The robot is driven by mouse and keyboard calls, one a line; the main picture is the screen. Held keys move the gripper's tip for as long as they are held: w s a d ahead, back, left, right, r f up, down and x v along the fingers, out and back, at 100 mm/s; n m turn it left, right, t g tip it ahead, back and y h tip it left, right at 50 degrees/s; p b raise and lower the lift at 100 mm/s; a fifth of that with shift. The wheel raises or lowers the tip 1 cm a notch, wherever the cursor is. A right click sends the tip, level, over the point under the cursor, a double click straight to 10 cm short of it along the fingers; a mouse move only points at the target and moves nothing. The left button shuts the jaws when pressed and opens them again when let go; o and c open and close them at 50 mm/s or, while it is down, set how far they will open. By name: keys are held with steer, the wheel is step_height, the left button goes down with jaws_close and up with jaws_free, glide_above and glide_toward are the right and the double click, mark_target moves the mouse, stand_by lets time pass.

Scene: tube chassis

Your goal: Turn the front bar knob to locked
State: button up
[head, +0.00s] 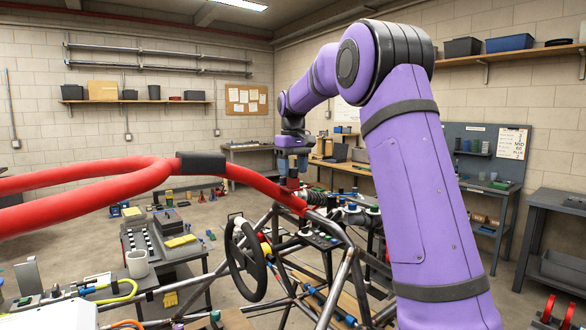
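A small red upright piece (293,183) shows right below the fingers, near the red padded tube (265,184). It may be the bar knob, but it is too small to be sure. I cannot tell whether the fingers are around it or just above it, or whether they are closed. No knob marking or locked position can be read from here.
Thick red tubes (90,180) with a black sleeve (201,162) cross the left foreground. A steering wheel (245,258) and a small switch panel (318,238) sit below the gripper. Benches line the walls.

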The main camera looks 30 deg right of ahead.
mark_target(293, 168)
step_height(293, 168, up, 11)
stand_by(0.7)
steer(key=shift+f, duration=0.1)
steer(key=s+a+f+t, duration=0.1)
steer(key=s+a, duration=0.5)
steer(key=s, duration=0.4)
steer(key=s+a+t, duration=0.2)
steer(key=s+a, duration=0.4)
steer(key=s, duration=0.4)
steer(key=s+a+f+t, duration=0.1)
steer(key=s+a+f, duration=0.1)
steer(key=s+f, duration=0.5)
steer(key=s+a+f+t, duration=0.1)
steer(key=s+a+f, duration=0.2)
steer(key=s+f, duration=0.4)
steer(key=s, duration=0.4)
steer(key=shift+s+m, duration=0.3)
steer(key=shift+s, duration=0.1)
